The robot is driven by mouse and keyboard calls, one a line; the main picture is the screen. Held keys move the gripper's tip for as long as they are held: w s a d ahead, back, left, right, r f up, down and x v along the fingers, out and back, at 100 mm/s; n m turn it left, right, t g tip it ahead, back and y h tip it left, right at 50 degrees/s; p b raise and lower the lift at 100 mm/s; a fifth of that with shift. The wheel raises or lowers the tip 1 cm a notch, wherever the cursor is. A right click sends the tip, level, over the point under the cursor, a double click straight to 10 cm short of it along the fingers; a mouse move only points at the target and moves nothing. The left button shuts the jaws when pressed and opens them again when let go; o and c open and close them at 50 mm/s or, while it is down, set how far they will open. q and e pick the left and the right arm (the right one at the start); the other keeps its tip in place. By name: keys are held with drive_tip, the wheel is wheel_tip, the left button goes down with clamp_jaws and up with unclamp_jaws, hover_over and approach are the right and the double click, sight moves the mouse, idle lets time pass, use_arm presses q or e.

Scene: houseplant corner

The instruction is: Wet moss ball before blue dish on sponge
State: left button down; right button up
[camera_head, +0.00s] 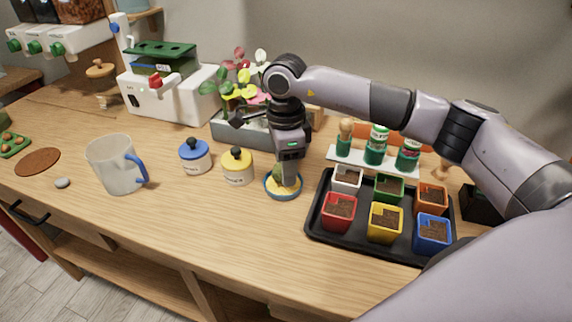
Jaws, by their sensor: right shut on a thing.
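My right gripper (287,181) points straight down over the blue dish (267,191) near the middle of the table. It is shut on the green moss ball (278,172), which shows only in part beside the fingers. The moss ball is low at the dish, over the yellow sponge (284,193) inside the blue rim. I cannot tell whether the ball touches the sponge, since the fingers cover part of it. My left gripper is not in view.
A black tray (316,232) with several coloured soil pots is close on the right. Yellow-lidded (237,166) and blue-lidded (195,156) jars stand left, then a clear jug (113,165). A planter (240,131) is behind. The table front is clear.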

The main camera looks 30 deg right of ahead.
drive_tip(key=shift+f+b, duration=0.5)
drive_tip(key=shift+f, duration=0.15)
idle(1.6)
drive_tip(key=shift+r, duration=0.1)
drive_tip(key=shift+r+p, duration=2.25)
drive_tip(key=shift+r, duration=1.25)
